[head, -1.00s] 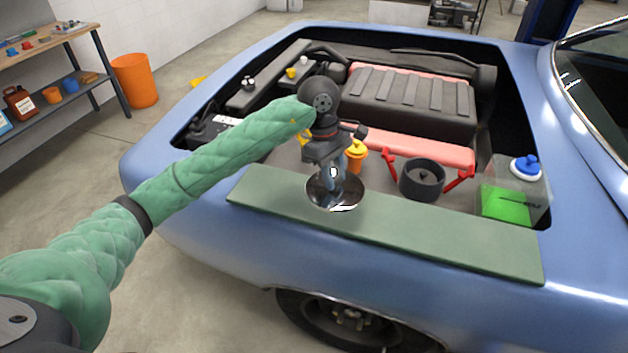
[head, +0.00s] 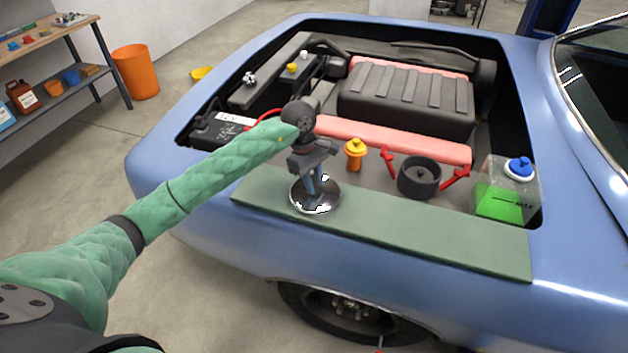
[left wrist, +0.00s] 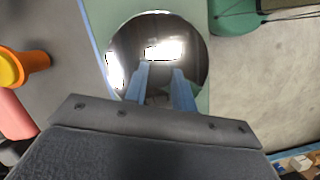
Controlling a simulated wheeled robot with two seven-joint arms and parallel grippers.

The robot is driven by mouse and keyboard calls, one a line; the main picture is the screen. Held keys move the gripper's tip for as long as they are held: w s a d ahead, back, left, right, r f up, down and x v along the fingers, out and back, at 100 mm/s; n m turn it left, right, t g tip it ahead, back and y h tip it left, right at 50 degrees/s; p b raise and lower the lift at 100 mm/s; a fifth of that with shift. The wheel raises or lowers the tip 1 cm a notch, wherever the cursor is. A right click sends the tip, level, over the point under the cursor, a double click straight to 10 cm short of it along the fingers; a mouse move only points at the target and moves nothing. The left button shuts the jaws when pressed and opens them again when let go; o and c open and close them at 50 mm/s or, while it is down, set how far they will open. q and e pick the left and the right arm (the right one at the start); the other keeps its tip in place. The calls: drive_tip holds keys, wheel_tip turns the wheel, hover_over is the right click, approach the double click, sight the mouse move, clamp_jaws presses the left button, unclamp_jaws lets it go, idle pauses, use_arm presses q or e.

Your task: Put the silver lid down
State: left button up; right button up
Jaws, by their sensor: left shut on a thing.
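The silver lid (head: 318,199) is a shiny round disc at the left part of the green mat (head: 430,232) on the car's fender. It also shows in the left wrist view (left wrist: 180,42), with the blue fingers in front of its lower part. My left gripper (head: 316,186) points down and is shut on the lid near its middle. The lid is at or just above the mat; I cannot tell whether it touches. The grip itself is partly hidden by the fingers. My right gripper is not in view.
Behind the mat are an orange-yellow cap (head: 355,155), a dark round cup (head: 419,178) between red handles, and a clear tank (head: 507,190) with green fluid and a blue cap. The mat is bare to the right of the lid.

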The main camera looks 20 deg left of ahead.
use_arm(q)
drive_tip(key=shift+f, duration=0.55)
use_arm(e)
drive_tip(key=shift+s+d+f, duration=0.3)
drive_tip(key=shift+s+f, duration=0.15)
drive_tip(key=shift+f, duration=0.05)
use_arm(q)
drive_tip(key=shift+f, duration=0.1)
drive_tip(key=o, duration=0.8)
drive_tip(key=shift+o, duration=1.1)
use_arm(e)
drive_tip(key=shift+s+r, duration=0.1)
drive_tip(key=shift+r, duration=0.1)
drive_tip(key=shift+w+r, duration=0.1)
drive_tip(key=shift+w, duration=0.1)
